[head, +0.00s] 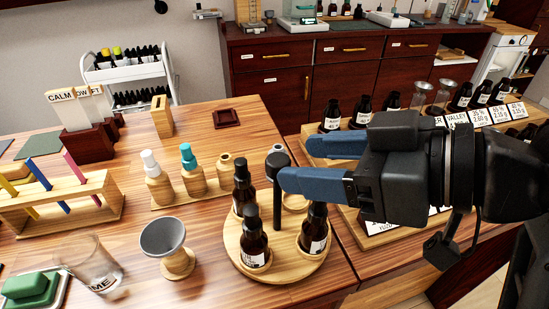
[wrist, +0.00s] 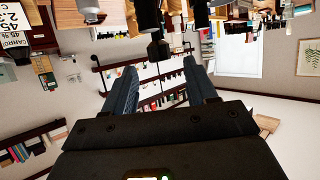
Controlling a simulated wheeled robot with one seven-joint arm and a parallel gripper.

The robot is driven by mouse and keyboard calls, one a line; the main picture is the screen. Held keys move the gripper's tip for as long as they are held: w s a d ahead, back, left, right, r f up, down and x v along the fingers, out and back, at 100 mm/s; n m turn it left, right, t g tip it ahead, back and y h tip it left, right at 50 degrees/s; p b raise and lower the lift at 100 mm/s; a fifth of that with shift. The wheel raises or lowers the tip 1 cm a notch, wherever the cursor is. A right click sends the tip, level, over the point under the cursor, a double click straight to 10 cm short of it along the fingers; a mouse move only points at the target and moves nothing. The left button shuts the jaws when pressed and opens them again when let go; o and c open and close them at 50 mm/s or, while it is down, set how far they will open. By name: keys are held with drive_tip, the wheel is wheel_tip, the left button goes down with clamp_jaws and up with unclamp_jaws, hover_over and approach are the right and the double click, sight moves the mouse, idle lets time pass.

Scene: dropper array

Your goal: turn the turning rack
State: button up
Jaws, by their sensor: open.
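The turning rack (head: 283,285) is a round wooden disc near the table's front right. A thin black post with a round black knob (head: 279,160) rises from its middle. Dark dropper bottles (head: 254,240) stand upright in its wooden cups; one cup (head: 295,199) at the back right looks empty. My gripper (head: 296,163) has blue fingers, spread apart, at about knob height. In the head view the nearer fingertip is just right of the knob, partly overlapping it. In the wrist view my gripper (wrist: 160,66) is empty, and the dark knob (wrist: 158,49) shows between and beyond the fingertips.
A wooden holder with a white-capped bottle (head: 151,164) and a teal-capped bottle (head: 187,157) stands left of the rack. A grey funnel (head: 163,238) on a wooden stand is at front left. Several labelled dark bottles (head: 332,115) stand on the right, behind my gripper.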

sight(282, 161)
drive_tip(key=shift+p+x, duration=0.4)
drive_tip(key=shift+x, duration=2.35)
drive_tip(key=shift+c, duration=0.4)
clamp_jaws()
